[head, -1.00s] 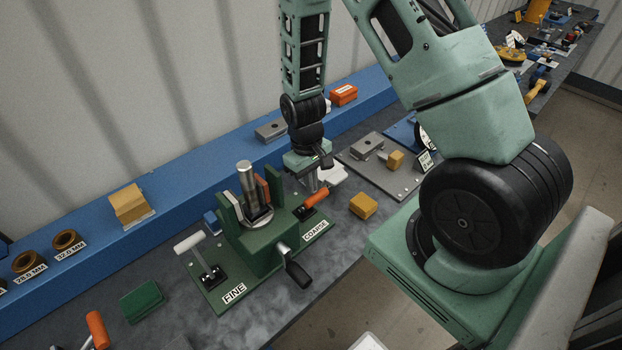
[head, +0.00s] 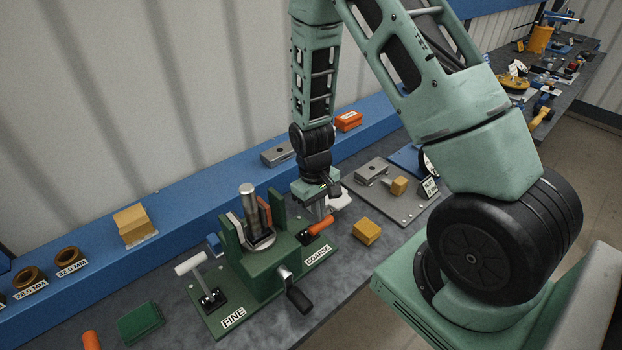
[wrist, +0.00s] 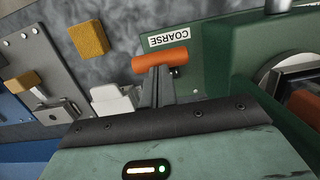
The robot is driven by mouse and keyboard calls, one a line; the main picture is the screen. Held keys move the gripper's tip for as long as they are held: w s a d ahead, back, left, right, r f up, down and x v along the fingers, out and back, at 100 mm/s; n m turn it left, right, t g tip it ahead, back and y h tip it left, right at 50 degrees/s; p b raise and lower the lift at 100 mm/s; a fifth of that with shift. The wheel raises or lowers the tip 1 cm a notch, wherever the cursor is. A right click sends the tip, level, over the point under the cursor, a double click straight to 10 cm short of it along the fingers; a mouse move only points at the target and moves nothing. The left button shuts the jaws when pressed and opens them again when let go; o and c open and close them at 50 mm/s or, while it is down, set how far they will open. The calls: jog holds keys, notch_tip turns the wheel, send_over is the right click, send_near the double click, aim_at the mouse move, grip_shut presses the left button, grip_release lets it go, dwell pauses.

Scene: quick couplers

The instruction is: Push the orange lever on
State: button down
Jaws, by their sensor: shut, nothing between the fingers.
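The orange lever (head: 321,226) stands at the COARSE end of the green fixture (head: 262,277), beside the COARSE label. In the wrist view the lever's orange handle (wrist: 160,59) lies across the tips of my gripper. My gripper (head: 318,210) is shut with nothing between its fingers, which point down at the handle. The fingertips (wrist: 157,70) look close against the handle; I cannot tell whether they touch it. The white-handled lever (head: 190,263) stands at the FINE end. A metal cylinder (head: 247,202) stands upright in the fixture's jaws.
A yellow block (head: 367,231) lies right of the fixture. A grey plate (head: 395,200) with metal blocks is behind it. A black crank handle (head: 298,299) sticks out at the fixture's front. A blue ledge (head: 185,228) runs along the back.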

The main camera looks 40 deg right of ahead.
jog(key=w+r+b, duration=0.2)
jog(key=w+r, duration=0.1)
jog(key=r, duration=0.9)
jog(key=shift+r, duration=0.25)
jog(key=s+a+n+t+b, duration=0.1)
jog(key=s+a+n+b, duration=0.45)
jog(key=a, duration=1.05)
jog(key=s+a+n+b, duration=0.2)
jog(key=s+a, duration=0.4)
jog(key=s, duration=0.8)
jog(key=shift+a+t+y+b, duration=0.15)
jog(key=shift+t+y+b, duration=0.15)
jog(key=shift+b, duration=0.55)
